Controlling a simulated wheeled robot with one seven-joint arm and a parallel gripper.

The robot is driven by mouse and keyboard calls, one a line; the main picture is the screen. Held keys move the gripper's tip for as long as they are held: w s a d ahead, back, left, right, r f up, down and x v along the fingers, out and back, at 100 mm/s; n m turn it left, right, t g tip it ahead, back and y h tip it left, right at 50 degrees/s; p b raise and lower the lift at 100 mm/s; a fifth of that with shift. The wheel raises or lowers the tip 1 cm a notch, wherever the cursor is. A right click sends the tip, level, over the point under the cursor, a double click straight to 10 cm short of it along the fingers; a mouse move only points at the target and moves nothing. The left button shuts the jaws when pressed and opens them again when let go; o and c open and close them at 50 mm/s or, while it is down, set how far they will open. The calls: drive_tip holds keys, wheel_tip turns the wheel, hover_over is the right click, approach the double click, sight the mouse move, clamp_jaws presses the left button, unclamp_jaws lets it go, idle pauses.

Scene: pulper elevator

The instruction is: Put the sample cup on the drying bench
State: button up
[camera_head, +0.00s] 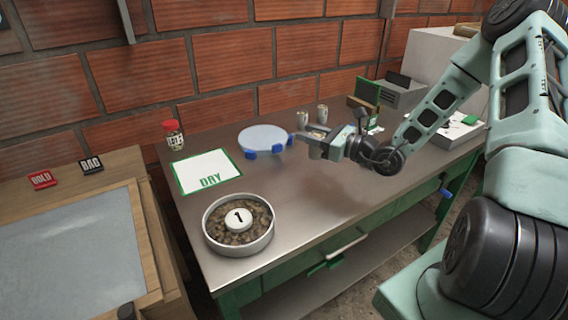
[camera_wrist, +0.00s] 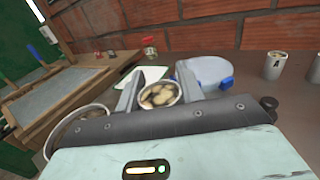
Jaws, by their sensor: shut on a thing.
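My gripper (camera_head: 308,143) is shut on the sample cup, above the steel-topped bench. In the wrist view the sample cup (camera_wrist: 159,95) is round, pale-rimmed and filled with light and dark beans, between the two fingers (camera_wrist: 160,92). In the head view it is mostly hidden by the gripper. A white mat (camera_head: 203,166) with a green border and the word DRY lies on the bench's left part; it also shows in the wrist view (camera_wrist: 152,74). Which surface is the drying bench I cannot tell for sure; the DRY mat is on the steel top (camera_head: 312,185).
A round bean pan (camera_head: 212,236) marked 1 stands at the front left. A red-lidded jar (camera_head: 174,135) and two cups (camera_head: 302,119) stand farther back. A wooden-framed table (camera_head: 140,215) stands left.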

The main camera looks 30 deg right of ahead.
drive_tip(key=shift+a+f, duration=0.1)
drive_tip(key=shift+f, duration=4.8)
drive_tip(key=shift+f, duration=0.1)
drive_tip(key=shift+f, duration=0.1)
drive_tip(key=o, duration=1)
